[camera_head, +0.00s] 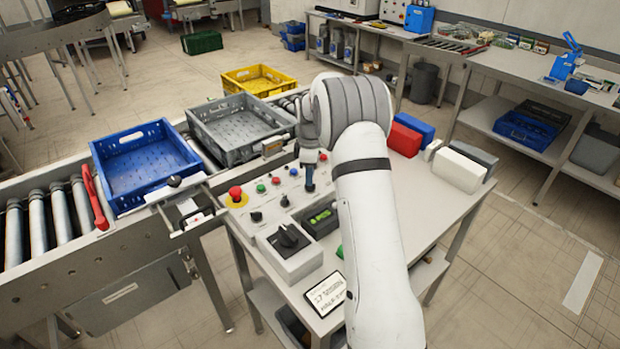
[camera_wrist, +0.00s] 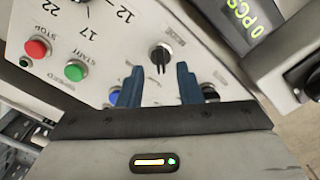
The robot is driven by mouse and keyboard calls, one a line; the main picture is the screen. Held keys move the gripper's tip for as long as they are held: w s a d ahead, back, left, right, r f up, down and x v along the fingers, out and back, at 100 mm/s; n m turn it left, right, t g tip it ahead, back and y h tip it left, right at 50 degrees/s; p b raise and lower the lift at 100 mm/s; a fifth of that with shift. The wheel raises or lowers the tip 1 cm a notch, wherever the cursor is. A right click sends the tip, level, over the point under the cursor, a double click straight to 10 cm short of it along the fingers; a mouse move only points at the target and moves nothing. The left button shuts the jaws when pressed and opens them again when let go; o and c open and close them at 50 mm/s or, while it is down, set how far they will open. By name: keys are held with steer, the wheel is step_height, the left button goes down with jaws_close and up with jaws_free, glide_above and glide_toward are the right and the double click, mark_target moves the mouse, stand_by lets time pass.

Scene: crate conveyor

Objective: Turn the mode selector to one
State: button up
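The control panel (camera_head: 268,207) lies on the bench and carries buttons and several black knobs. My gripper (camera_head: 310,182) points down over the panel. In the wrist view my gripper (camera_wrist: 157,78) is open, its two blue fingers apart and nothing between them. A small black selector knob (camera_wrist: 160,55) with a pale pointer mark sits just beyond the fingertips, about midway between them. In the head view my arm hides part of the panel.
A red STOP button (camera_wrist: 37,48) and green START button (camera_wrist: 75,71) are left of the fingers; a blue button (camera_wrist: 113,97) is partly hidden. A large black rotary switch (camera_head: 289,238) and counter display (camera_head: 320,218) stand nearby. A blue crate (camera_head: 140,180) sits on the conveyor.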

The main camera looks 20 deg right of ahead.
steer(key=shift+f, duration=1.5)
steer(key=shift+c, duration=0.3)
jaws_close()
